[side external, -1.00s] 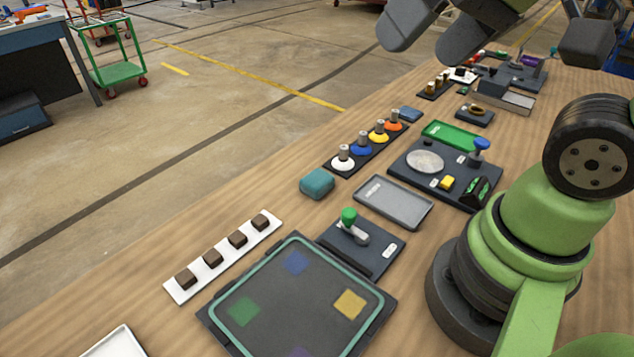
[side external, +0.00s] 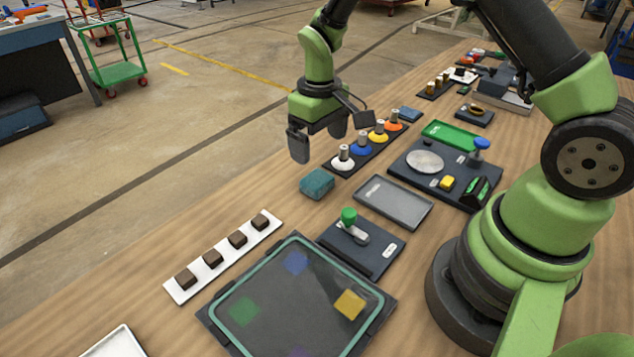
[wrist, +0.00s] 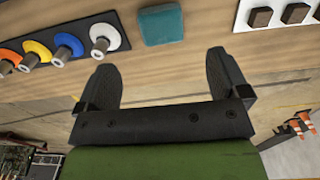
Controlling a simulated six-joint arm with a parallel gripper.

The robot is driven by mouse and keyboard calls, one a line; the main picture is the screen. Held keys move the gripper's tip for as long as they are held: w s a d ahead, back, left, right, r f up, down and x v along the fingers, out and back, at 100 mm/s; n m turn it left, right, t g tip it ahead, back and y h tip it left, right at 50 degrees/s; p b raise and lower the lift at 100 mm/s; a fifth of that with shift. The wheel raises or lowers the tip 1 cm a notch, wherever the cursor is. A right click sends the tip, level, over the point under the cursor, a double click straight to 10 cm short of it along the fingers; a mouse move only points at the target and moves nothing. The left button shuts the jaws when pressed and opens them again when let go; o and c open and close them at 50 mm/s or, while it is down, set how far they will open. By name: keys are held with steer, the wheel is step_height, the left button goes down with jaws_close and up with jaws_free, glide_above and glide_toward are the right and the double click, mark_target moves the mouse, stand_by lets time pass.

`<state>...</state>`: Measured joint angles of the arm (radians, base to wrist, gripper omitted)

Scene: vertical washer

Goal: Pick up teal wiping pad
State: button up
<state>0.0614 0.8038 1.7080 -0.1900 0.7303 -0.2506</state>
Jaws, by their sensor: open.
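The teal wiping pad (side external: 317,183) is a small rounded block lying on the wooden table, between the row of coloured knobs and the white strip of dark blocks. In the wrist view the pad (wrist: 161,25) lies at the top middle, beyond the fingertips. My gripper (side external: 318,146) is open and empty. It hangs above the pad, near the table's far edge, and does not touch it. In the wrist view my gripper (wrist: 160,62) shows two dark fingers spread wide, with nothing between them.
A black rack of coloured knobs (side external: 361,149) stands close beside the pad. A grey tray (side external: 393,202), a green-knobbed lever box (side external: 362,247) and a white strip with several dark blocks (side external: 225,257) lie nearby. Bare wood surrounds the pad.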

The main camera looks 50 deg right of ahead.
mark_target(319, 178)
step_height(319, 178, down, 9)
steer(key=shift+f, duration=0.15)
steer(key=c, duration=1)
